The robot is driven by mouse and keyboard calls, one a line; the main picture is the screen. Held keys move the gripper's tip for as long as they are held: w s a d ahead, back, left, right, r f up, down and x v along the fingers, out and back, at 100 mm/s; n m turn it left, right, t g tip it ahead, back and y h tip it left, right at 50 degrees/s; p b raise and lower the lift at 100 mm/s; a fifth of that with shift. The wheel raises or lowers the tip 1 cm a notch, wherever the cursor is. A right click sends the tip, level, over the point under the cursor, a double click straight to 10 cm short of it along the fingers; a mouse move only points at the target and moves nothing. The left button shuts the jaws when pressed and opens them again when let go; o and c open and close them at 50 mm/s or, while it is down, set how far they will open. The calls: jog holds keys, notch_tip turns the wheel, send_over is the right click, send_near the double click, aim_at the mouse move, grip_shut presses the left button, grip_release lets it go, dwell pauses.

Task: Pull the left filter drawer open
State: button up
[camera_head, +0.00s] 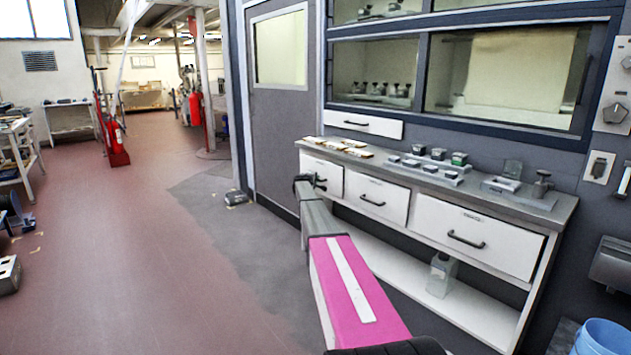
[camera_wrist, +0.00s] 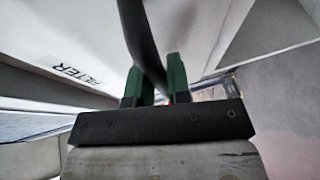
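The left filter drawer (camera_head: 333,172) is a white front with a dark bar handle, at the left end of the bench. It looks closed or nearly so; my arm hides part of it. My gripper (camera_head: 312,182) is at its handle. In the wrist view, my gripper's green fingers (camera_wrist: 158,80) lie on both sides of the dark handle bar (camera_wrist: 141,38), with no clear gap. The white drawer surface beside it carries the word FILTER (camera_wrist: 78,75), seen upside down.
The middle drawer (camera_head: 395,205) and right drawer (camera_head: 500,245) look closed. Small parts lie on the grey benchtop (camera_head: 400,172). A bottle (camera_head: 441,274) stands on the lower shelf. The floor to the left (camera_head: 130,240) is largely clear.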

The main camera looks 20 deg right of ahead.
grip_shut()
jog(key=s+a, duration=0.4)
jog(key=a, duration=0.6)
jog(key=s+a, duration=0.3)
jog(key=a, duration=0.8)
jog(key=shift+s+a, duration=0.25)
jog(key=shift+s, duration=0.15)
jog(key=o, duration=0.6)
grip_release()
jog(key=shift+c, duration=0.2)
jog(key=v, duration=1.1)
jog(key=shift+w+r, duration=0.1)
